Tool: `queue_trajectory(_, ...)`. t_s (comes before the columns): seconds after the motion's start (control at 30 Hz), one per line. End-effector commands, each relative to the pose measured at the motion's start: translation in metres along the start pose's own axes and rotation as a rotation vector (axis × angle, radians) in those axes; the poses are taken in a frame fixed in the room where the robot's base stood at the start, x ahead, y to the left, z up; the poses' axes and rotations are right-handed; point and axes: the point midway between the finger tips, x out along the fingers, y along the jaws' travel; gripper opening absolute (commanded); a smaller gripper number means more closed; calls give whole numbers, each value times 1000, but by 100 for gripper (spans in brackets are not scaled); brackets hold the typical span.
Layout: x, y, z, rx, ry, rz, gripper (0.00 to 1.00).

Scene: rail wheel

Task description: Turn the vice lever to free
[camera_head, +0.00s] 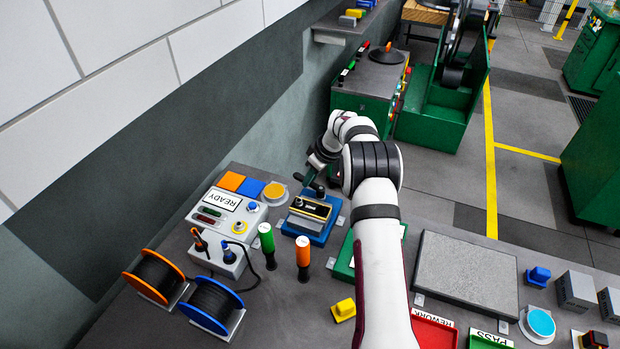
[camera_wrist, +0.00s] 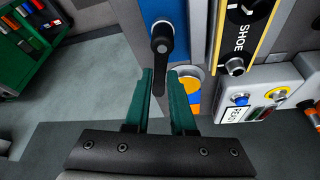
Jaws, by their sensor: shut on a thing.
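The vice (camera_head: 311,228) is a blue block with a black and yellow top, on the bench left of my arm in the head view. Its black lever (camera_head: 318,188) shows at its back edge, below my gripper. In the wrist view the lever (camera_wrist: 161,50) hangs from a round pivot on the blue body, its free end pointing down the picture. My gripper (camera_wrist: 165,85) has its two green fingers on either side of the lever's free end and is shut on it. The fingertips are mostly hidden by my wrist in the head view. A "SHOE" plate (camera_wrist: 245,30) shows on the vice.
A grey READY box (camera_head: 225,215) stands left of the vice. Green (camera_head: 267,240) and orange (camera_head: 303,255) handled tools stand upright in front of it. Cable spools (camera_head: 210,305) lie at the front left. The wall (camera_head: 150,160) is close behind the bench.

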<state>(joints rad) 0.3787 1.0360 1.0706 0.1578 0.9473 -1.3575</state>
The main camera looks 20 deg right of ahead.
Motion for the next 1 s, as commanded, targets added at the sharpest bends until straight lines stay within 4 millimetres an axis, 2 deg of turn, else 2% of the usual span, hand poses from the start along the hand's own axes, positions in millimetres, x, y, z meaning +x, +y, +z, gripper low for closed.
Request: queue_trajectory(1.0, -5, 27, 11, 873, -1, 365, 0)
